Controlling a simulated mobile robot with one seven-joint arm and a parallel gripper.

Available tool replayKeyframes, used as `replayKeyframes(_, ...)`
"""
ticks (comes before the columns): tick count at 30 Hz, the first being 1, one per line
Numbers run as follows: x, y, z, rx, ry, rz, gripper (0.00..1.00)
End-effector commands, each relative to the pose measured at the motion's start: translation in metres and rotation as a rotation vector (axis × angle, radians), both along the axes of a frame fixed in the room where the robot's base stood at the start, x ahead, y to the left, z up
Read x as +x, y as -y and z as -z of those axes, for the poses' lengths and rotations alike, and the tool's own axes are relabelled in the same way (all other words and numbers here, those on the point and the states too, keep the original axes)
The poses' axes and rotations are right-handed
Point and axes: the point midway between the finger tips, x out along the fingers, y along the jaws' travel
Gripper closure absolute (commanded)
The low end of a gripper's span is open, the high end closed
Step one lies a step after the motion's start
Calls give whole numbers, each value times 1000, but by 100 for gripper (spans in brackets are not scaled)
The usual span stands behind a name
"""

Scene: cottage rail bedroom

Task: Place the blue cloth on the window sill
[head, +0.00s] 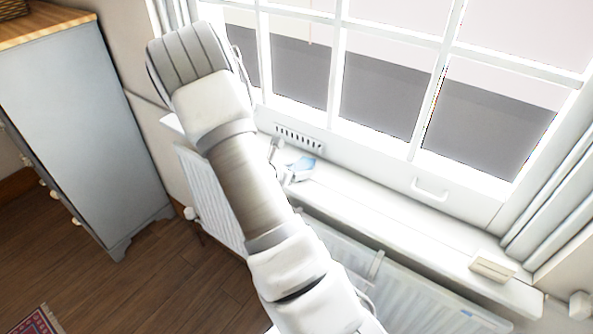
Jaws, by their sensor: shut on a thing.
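The blue cloth (303,163) shows as a small pale blue patch in the head view, low against the window. My gripper (284,165) is shut on it, with the cloth showing at the right of the fingers. My arm hides part of the gripper. The white window sill (400,223) runs below the window from the upper left to the lower right. In the picture the cloth and gripper lie over the sill's left part. I cannot tell whether the cloth touches the sill.
A small cream block (493,266) sits at the sill's right end. The sill between it and my gripper is clear. A white radiator (345,257) is below the sill. The window has a handle (430,191). A grey chest of drawers (75,110) stands at left.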

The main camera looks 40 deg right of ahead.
Motion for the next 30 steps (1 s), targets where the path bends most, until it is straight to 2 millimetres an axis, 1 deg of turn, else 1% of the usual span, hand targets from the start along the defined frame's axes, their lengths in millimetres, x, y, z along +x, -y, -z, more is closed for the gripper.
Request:
replayKeyframes(8,0,0,2,0,1,1,87)
replayKeyframes(12,0,0,6,0,1,1,87)
replayKeyframes(13,0,0,5,0,1,1,30)
replayKeyframes(17,0,0,4,0,1,1,7)
replayKeyframes(18,0,0,4,0,1,1,4)
replayKeyframes(26,0,0,4,0,1,1,4)
replayKeyframes(30,0,-2,-2,0,1,0,4)
